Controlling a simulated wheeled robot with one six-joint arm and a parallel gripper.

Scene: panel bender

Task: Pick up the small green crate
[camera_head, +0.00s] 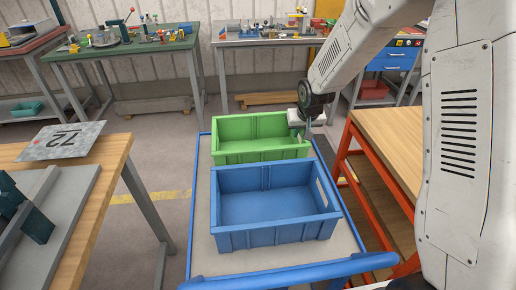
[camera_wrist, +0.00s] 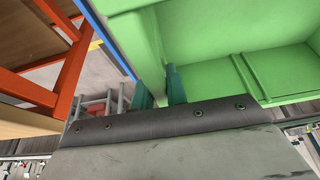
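The small green crate (camera_head: 262,156) stands upright and empty at the far end of a blue-framed cart (camera_head: 200,233). In the wrist view the green crate (camera_wrist: 215,32) fills the upper right. My gripper (camera_head: 306,132) is at the crate's right end, at rim height. In the wrist view its two teal fingers (camera_wrist: 160,90) are a little apart, on either side of the crate's end wall. I cannot tell whether they press on the wall. The fingertips are partly hidden in the head view.
A larger blue crate (camera_head: 275,232) stands just in front of the green one on the cart. A wooden table with orange legs (camera_head: 388,140) is close on the right. A wooden workbench (camera_head: 108,160) stands at the left. Benches with tools line the back wall.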

